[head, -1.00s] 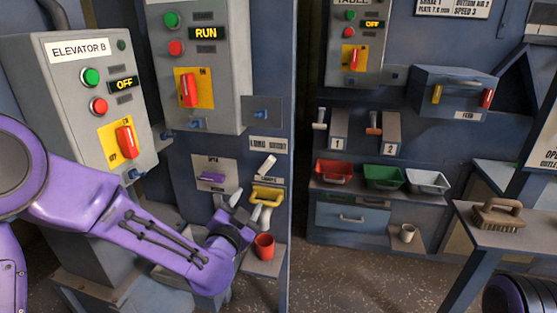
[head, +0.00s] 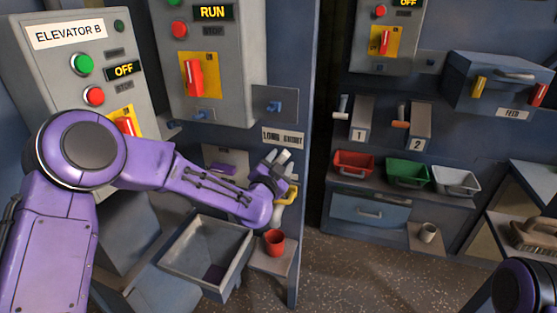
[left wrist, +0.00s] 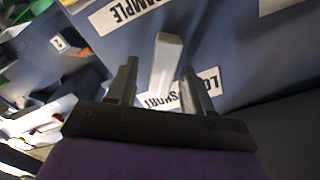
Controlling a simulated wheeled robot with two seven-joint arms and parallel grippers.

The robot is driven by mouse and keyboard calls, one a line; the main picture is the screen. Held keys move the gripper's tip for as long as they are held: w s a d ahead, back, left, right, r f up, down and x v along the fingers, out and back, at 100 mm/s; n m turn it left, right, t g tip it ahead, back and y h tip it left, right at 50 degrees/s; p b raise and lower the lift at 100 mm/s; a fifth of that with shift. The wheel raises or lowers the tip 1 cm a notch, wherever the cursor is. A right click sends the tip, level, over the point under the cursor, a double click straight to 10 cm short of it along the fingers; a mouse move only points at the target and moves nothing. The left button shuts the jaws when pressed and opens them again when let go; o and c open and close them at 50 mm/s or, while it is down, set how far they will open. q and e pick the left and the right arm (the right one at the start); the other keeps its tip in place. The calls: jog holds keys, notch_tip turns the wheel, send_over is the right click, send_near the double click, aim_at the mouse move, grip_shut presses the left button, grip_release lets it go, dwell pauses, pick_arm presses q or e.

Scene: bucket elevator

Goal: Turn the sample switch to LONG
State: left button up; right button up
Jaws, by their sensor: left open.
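The sample switch is a pale lever (left wrist: 168,55) that shows in the left wrist view in front of a white LONG/SHORT label (left wrist: 158,100). A SAMPLE label (left wrist: 130,12) shows upside down beyond it. My left gripper (left wrist: 158,76) is open, with one dark finger on each side of the lever in that picture; contact cannot be made out. In the head view my left gripper (head: 276,162) is just below the LONG/SHORT label (head: 283,138) and largely hides the lever, so its exact setting is unclear. My right gripper is out of view.
Below my left gripper are a yellow handle-like part (head: 291,194), a red cup (head: 274,242) on a small shelf, and an open grey bin (head: 205,255). A blue latch (head: 275,106) sits above the label.

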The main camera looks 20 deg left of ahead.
pick_arm(q)
jog(key=shift+w+a, duration=0.1)
jog(key=shift+w, duration=0.1)
grip_shut()
